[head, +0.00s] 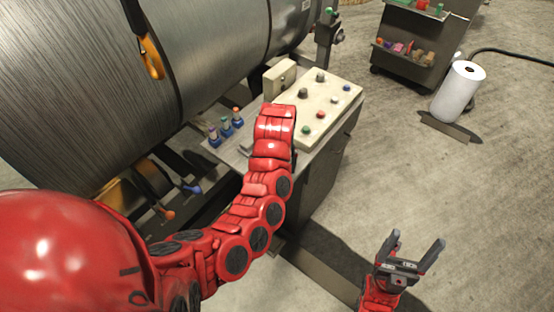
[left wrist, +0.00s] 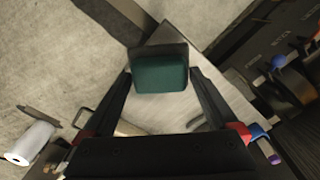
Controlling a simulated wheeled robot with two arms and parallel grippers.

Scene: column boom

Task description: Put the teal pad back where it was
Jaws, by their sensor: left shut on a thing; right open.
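In the left wrist view the teal pad (left wrist: 160,78), a squarish block with a dark far edge, sits between the two fingers of my left gripper (left wrist: 160,72). The gripper is shut on it. Part of a grey metal top (left wrist: 172,112) shows behind the pad; I cannot tell whether they touch. In the head view my red left arm reaches over the console, and its gripper and the pad are hidden behind the arm. My right gripper (head: 414,247) is open and empty above the floor at lower right.
The console carries a cream control panel (head: 325,112) with several knobs and buttons. Small blue-based items (head: 225,128) stand on its left part. A large metal roll (head: 85,80) lies behind at left. A white paper roll (head: 459,92) and a dark cart (head: 412,50) stand at upper right.

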